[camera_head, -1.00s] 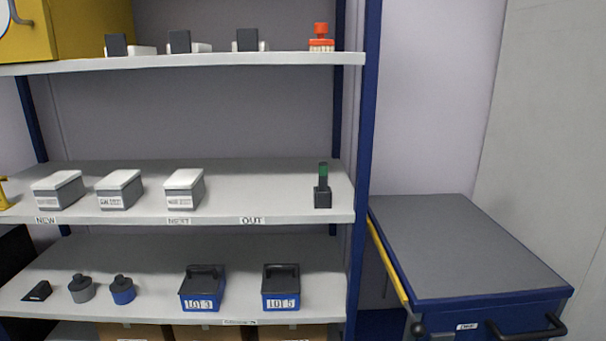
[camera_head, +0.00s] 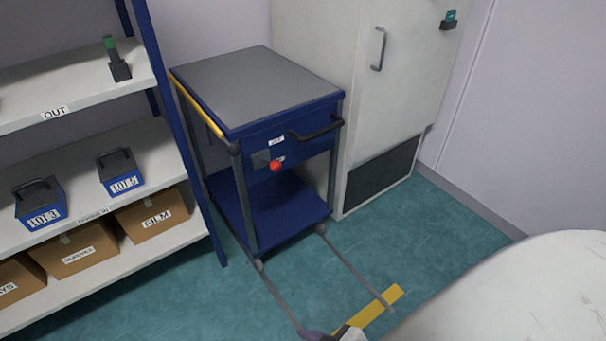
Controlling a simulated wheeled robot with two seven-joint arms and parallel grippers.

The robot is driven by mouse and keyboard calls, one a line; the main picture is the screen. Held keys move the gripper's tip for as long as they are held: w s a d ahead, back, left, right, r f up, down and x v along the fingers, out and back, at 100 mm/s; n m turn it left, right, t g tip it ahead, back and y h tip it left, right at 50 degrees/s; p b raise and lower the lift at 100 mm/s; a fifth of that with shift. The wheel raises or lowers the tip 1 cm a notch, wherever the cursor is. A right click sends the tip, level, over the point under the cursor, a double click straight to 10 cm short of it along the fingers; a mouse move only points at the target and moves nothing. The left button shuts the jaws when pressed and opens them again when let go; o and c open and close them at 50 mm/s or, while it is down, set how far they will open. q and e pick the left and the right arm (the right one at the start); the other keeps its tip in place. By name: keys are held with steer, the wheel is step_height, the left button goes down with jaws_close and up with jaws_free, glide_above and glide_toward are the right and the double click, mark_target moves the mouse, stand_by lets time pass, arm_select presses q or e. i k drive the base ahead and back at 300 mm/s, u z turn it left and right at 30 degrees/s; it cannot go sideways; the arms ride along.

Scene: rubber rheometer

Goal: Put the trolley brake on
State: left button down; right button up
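The trolley (camera_head: 290,207) is blue with a grey top (camera_head: 255,85), and stands between the shelf rack and a pale cabinet. A red ball knob (camera_head: 275,166) sits on its front beside a small grey plate, below a white label. A black handle (camera_head: 316,131) is on the drawer front, and a yellow rail (camera_head: 198,106) runs along the left side. Casters (camera_head: 259,265) show at the foot of the front legs. Neither gripper can be made out. A white rounded part of mine fills the lower right corner, and a small dark part shows at the bottom edge.
A shelf rack (camera_head: 163,88) with blue lot boxes (camera_head: 41,203) and cartons (camera_head: 152,213) stands at the left. The cabinet (camera_head: 354,75) stands right of the trolley. Two grey floor strips run forward from the trolley to a yellow floor mark (camera_head: 376,312). The teal floor ahead is clear.

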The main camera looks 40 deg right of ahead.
mark_target(275, 165)
steer(key=z, duration=1)
steer(key=i, duration=0.35)
steer(key=k, duration=0.5)
steer(key=u, duration=0.8)
steer(key=i, duration=0.85)
steer(key=z, duration=1.55)
